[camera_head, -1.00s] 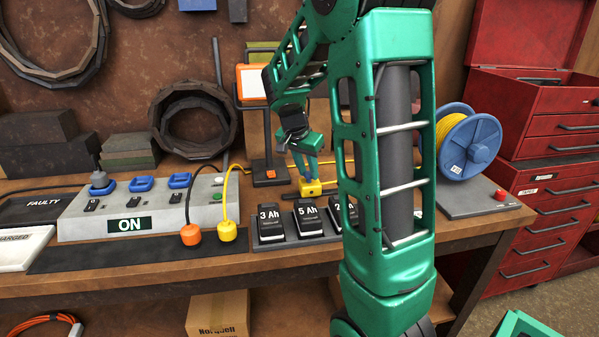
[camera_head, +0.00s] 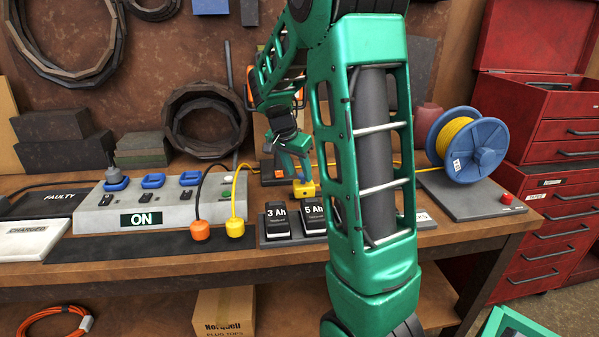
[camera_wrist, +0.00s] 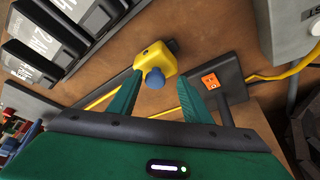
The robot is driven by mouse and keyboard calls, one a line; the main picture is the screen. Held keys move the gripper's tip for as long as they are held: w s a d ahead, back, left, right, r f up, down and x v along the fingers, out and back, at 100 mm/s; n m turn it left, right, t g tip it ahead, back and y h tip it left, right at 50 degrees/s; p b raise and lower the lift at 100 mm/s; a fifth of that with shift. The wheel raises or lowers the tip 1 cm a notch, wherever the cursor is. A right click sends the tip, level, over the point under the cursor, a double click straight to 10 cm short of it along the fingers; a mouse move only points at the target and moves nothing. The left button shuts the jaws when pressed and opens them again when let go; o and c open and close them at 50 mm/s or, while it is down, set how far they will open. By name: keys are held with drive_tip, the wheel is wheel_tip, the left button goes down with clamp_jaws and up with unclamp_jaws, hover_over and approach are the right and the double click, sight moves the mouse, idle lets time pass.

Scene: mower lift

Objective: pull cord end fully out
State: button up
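A yellow block-shaped cord end (camera_wrist: 155,60) with a round blue knob (camera_wrist: 155,80) lies on the bench top in the wrist view. It also shows in the head view (camera_head: 306,188), partly beside my arm. My gripper (camera_wrist: 163,84) is open, its two green fingers spread on either side of the blue knob with visible space at each side. I cannot tell whether they touch the cord end. In the head view my gripper (camera_head: 300,172) is just above it. A blue reel (camera_head: 480,150) wound with yellow cord (camera_head: 452,137) stands to the right.
A rack of black batteries (camera_head: 277,219) sits close to the cord end. An orange socket on a dark lamp base (camera_wrist: 211,81) is at the other side. A grey power strip (camera_head: 155,205) marked ON is left. Red drawers (camera_head: 545,185) stand at the right.

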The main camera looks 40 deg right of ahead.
drive_tip(key=shift+s+d, duration=0.1)
drive_tip(key=v, duration=1)
drive_tip(key=shift+r, duration=0.3)
drive_tip(key=s+a+f+n+y, duration=0.1)
drive_tip(key=s+a+f+n, duration=0.2)
drive_tip(key=s, duration=0.6)
drive_tip(key=s+a+f+n+y, duration=0.2)
drive_tip(key=s+a, duration=0.3)
drive_tip(key=s, duration=0.4)
drive_tip(key=s+a+f+n+y, duration=0.1)
drive_tip(key=s+a+f+n, duration=0.3)
drive_tip(key=s, duration=0.5)
drive_tip(key=shift+s+a+g+y, duration=0.25)
drive_tip(key=shift+s+g+y, duration=0.05)
drive_tip(key=shift+g, duration=0.1)
